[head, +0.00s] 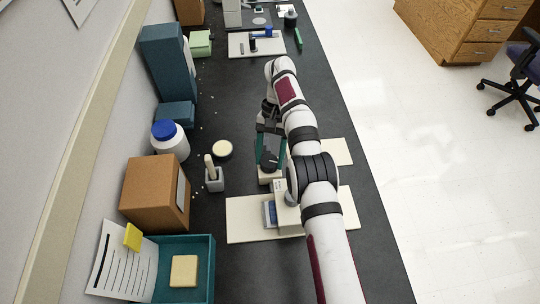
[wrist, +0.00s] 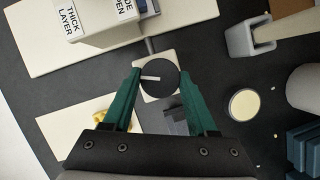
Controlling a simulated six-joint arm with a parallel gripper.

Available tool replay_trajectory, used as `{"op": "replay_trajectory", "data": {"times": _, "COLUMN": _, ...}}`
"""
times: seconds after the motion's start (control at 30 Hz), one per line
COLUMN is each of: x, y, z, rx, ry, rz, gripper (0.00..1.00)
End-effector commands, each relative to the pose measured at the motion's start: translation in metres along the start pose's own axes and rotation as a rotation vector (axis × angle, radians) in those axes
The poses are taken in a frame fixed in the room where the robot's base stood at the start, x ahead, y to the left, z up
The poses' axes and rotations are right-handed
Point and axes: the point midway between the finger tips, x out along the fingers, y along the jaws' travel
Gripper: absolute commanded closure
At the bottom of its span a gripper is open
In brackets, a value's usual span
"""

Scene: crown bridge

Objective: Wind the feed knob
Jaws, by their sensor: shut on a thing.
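The feed knob (wrist: 160,78) is a round dark disc with a pale pointer line, on a cream base plate, in the wrist view. The pointer line runs from the knob's middle toward the left. My gripper (wrist: 158,90) has its two green fingers on opposite sides of the knob, shut on it. In the head view my gripper (head: 270,160) is at the knob, whose dark top is partly hidden by the fingers and arm. A cream machine housing (wrist: 105,20) with labels reading "THICK LAYER" and partly cut-off "OPEN" stands beside the knob.
A grey holder with a wooden-handled tool (head: 214,178) and a round cream-topped dish (head: 222,150) stand left of my gripper. A white jar with a blue lid (head: 170,140), a cardboard box (head: 155,190) and a teal tray (head: 200,245) line the wall side. Dark bench shows between them.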

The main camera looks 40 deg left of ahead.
Motion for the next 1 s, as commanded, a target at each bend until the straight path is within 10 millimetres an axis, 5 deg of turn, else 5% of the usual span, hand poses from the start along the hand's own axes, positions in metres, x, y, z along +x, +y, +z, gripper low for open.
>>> {"op": "replay_trajectory", "data": {"times": 0.37, "x": 0.001, "y": 0.000, "z": 0.000, "rx": -0.002, "ry": -0.003, "rz": 0.002, "gripper": 0.97}}
{"op": "replay_trajectory", "data": {"times": 0.4, "x": 0.001, "y": 0.000, "z": 0.000, "rx": -0.002, "ry": -0.003, "rz": 0.002, "gripper": 0.40}}
{"op": "replay_trajectory", "data": {"times": 0.57, "x": 0.001, "y": 0.000, "z": 0.000, "rx": -0.002, "ry": -0.002, "rz": 0.002, "gripper": 0.11}}
{"op": "replay_trajectory", "data": {"times": 0.87, "x": -0.001, "y": 0.000, "z": 0.001, "rx": -0.002, "ry": -0.001, "rz": 0.002, "gripper": 0.11}}
{"op": "replay_trajectory", "data": {"times": 1.0, "x": -0.019, "y": 0.000, "z": 0.007, "rx": -0.003, "ry": 0.002, "rz": 0.000, "gripper": 0.11}}
